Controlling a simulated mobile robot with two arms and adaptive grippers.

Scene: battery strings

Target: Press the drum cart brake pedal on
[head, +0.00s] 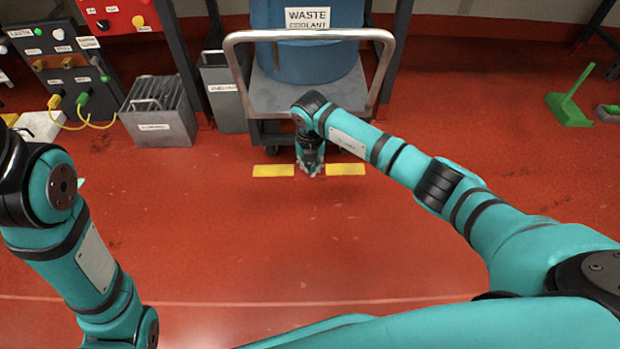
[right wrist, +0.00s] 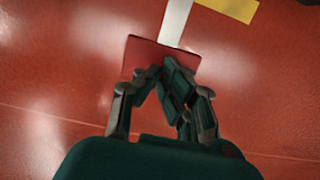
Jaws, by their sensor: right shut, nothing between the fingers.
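The drum cart (head: 268,95) has a grey deck and a pale tubular handle, and stands at the top centre of the head view with a blue drum (head: 300,65) on it. In the right wrist view, the red brake pedal (right wrist: 134,57) is a flat plate on a pale lever arm (right wrist: 175,22). My right gripper (head: 310,172) points down at the floor in front of the cart and hides most of the pedal in the head view. Its shut, empty fingertips (right wrist: 163,68) overlap the pedal plate; I cannot tell whether they touch it. My left gripper is out of view.
Yellow floor marks (head: 273,170) lie on either side of my right gripper. Grey bins (head: 158,112) and a socket panel with yellow cables (head: 70,80) stand to the left. A green object (head: 570,105) lies at the far right. The red floor in front is clear.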

